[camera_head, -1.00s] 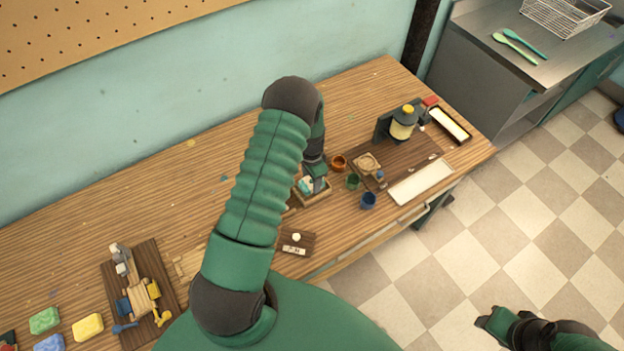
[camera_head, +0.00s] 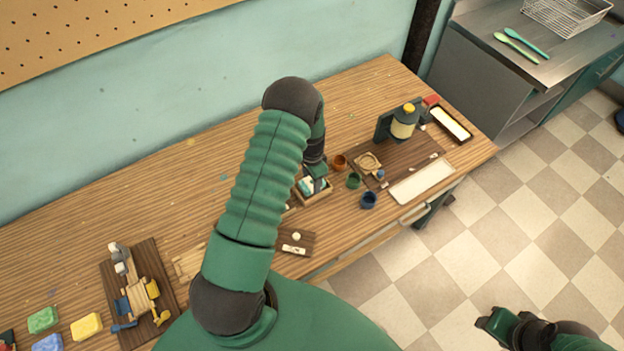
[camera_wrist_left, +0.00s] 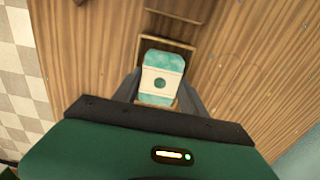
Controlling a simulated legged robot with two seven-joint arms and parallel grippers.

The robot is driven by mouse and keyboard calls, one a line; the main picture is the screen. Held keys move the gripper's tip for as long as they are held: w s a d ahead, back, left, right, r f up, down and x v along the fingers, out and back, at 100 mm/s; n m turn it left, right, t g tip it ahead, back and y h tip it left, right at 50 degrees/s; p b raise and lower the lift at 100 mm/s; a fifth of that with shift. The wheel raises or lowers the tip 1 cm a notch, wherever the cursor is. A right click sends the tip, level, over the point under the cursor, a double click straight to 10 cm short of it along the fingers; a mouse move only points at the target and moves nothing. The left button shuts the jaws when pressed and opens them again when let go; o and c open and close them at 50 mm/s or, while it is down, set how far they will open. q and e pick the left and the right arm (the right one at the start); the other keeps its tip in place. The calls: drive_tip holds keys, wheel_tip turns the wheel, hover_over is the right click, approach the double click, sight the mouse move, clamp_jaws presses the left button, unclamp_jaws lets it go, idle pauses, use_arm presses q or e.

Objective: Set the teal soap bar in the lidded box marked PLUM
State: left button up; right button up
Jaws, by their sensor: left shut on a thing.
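The teal soap bar (camera_wrist_left: 163,67), with a pale band and a teal dot, is between the fingers of my left gripper (camera_wrist_left: 160,90). In the head view the soap (camera_head: 308,185) shows at the mouth of an open wooden box (camera_head: 318,197), below my left gripper (camera_head: 318,180). The box's rim (camera_wrist_left: 153,40) shows around the soap in the wrist view. I cannot tell whether the soap touches the box floor. A wooden lid (camera_head: 303,238) with a pale knob and a white label lies apart from the box; its lettering is unreadable. My right gripper (camera_head: 493,322) hangs over the floor.
Orange (camera_head: 339,162), green (camera_head: 353,181) and blue (camera_head: 368,200) cups stand right of the box. A dark board (camera_head: 400,155) with a dispenser (camera_head: 404,122) lies beyond. Green (camera_head: 42,319), yellow (camera_head: 86,326) and blue (camera_head: 49,343) blocks lie at the far left.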

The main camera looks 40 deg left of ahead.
use_arm(q)
drive_tip(key=shift+f, duration=0.15)
drive_tip(key=o, duration=1.5)
drive_tip(key=shift+o, duration=0.2)
drive_tip(key=o, duration=0.4)
drive_tip(key=shift+c, duration=0.2)
drive_tip(key=shift+r+p, duration=2)
drive_tip(key=shift+r, duration=1.05)
